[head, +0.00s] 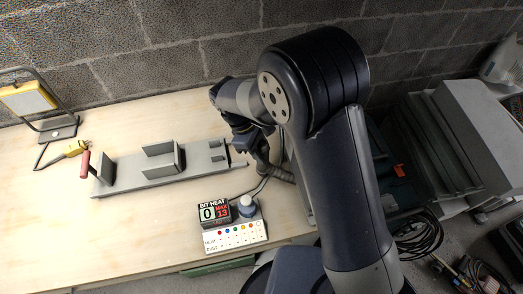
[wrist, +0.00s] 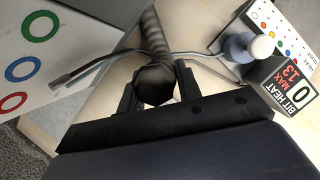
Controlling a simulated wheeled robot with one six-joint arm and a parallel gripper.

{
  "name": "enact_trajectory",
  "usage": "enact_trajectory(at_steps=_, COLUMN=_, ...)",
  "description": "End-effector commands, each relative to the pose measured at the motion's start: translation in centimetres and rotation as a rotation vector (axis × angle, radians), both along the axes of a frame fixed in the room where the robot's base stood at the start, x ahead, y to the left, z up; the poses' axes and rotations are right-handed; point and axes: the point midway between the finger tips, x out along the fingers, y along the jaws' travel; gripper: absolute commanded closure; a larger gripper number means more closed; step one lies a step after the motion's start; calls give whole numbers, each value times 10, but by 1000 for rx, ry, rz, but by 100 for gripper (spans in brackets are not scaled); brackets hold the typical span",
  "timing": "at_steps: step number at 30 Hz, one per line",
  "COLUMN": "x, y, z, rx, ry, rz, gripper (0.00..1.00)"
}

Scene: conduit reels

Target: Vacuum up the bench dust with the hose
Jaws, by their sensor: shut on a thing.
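My gripper (wrist: 157,88) is shut on the dark end of the hose (wrist: 155,82). The ribbed grey hose (wrist: 153,35) runs up and away from the jaws in the wrist view. In the head view the hose (head: 280,173) shows beside my gripper (head: 258,150), above the bench's right side. The pale wooden bench (head: 60,235) fills the left and middle. A long grey fixture (head: 130,172) with upright plates and a red handle (head: 86,165) lies on it. I cannot make out any dust on the bench.
A display (head: 214,212) reads BIT HEAT 0, MAX 13, beside a white knob (head: 246,206) and a HEAT/DUST panel (head: 236,236). A bent metal rod (wrist: 88,74) passes near the hose. A white ring-marked board (wrist: 65,50) is left. The bench front left is clear.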

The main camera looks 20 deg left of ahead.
Motion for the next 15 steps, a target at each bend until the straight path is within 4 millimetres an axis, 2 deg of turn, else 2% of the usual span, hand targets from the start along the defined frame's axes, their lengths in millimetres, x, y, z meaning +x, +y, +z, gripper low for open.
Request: enact_trajectory(at_steps=15, x=0, y=0, z=4, rx=1, ry=-1, rz=0, gripper=87)
